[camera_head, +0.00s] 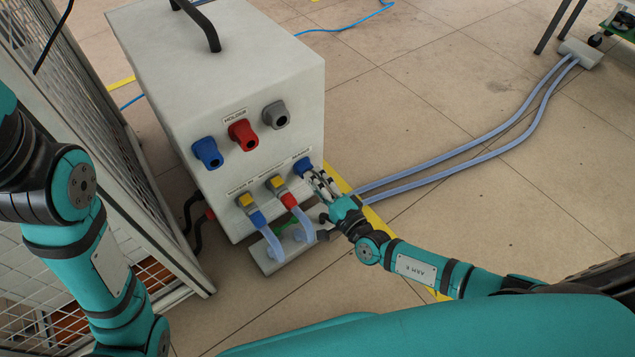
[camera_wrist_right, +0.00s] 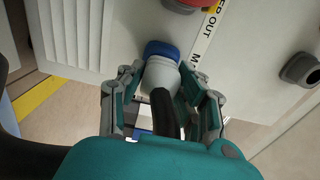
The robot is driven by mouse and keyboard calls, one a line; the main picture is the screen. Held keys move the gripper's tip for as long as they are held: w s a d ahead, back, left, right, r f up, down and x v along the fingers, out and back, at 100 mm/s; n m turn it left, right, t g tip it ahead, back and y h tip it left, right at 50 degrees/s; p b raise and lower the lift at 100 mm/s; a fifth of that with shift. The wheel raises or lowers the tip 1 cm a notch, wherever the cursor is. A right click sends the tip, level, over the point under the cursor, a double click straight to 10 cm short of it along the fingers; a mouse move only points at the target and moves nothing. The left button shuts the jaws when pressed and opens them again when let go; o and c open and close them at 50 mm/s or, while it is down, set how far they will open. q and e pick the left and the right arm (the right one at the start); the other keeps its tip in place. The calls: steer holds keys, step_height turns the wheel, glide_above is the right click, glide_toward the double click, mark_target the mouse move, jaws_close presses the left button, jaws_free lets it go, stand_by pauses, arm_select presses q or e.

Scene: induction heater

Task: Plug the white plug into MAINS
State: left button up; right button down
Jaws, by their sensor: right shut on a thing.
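The white plug (camera_wrist_right: 160,75) has a black cable running back from it. My right gripper (camera_wrist_right: 162,98) is shut on it, with a finger on each side; the gripper also shows in the head view (camera_head: 322,188). The blue MAINS socket (camera_head: 302,167) is on the lower right of the heater's front face. In the wrist view the plug's front end meets the blue socket (camera_wrist_right: 161,48), in line with it. I cannot tell how deep the plug sits. My left arm shows at the left, but its gripper is out of view.
The grey heater box (camera_head: 225,75) has blue, red and grey upper sockets. Two hoses (camera_head: 300,222) plug in left of MAINS and reach a low block (camera_head: 270,262). A mesh fence (camera_head: 120,130) stands close on the left. Two pale-blue hoses (camera_head: 450,160) cross the floor at right.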

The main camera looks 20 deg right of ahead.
steer(key=shift+w+a, duration=0.1)
steer(key=shift+w, duration=0.25)
steer(key=c, duration=0.8)
jaws_free()
steer(key=shift+s, duration=0.1)
steer(key=shift+s+f, duration=0.1)
steer(key=shift+s, duration=0.2)
steer(key=v, duration=1.1)
steer(key=shift+s, duration=0.15)
steer(key=shift+s, duration=0.1)
